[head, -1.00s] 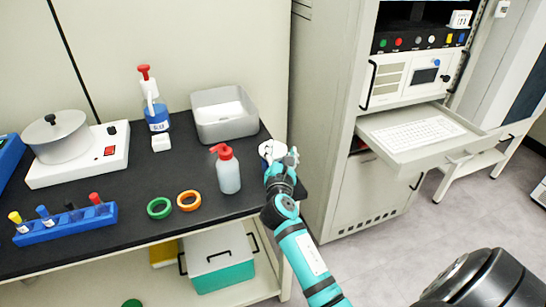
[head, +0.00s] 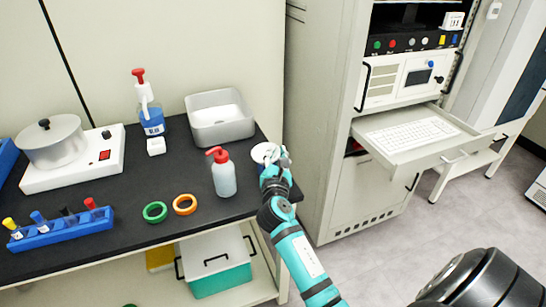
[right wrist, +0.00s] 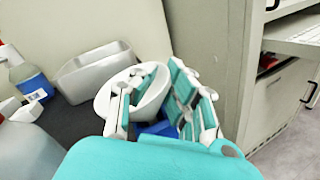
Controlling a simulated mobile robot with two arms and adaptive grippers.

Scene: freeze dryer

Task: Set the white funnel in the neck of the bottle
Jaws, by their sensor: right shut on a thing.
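The white funnel (head: 264,152) is at the right end of the black bench in the head view. My right gripper (head: 277,158) is shut on it. In the right wrist view, the funnel's wide round mouth (right wrist: 153,98) shows between the fingers, tilted toward the camera. Its stem is hidden. A blue thing (right wrist: 158,129) shows below the funnel; I cannot tell what it is. A squeeze bottle with a red top (head: 223,174) stands just left of the gripper, apart from the funnel. A pump bottle with blue liquid (head: 151,118) stands farther back. My left gripper is not in view.
A grey bin (head: 220,122) stands behind the squeeze bottle. Green (head: 155,212) and orange (head: 185,204) rings lie in front. A blue tube rack (head: 62,230) and a pot on a hot plate (head: 70,172) are at left. A tall cabinet (head: 325,130) stands close right of the bench.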

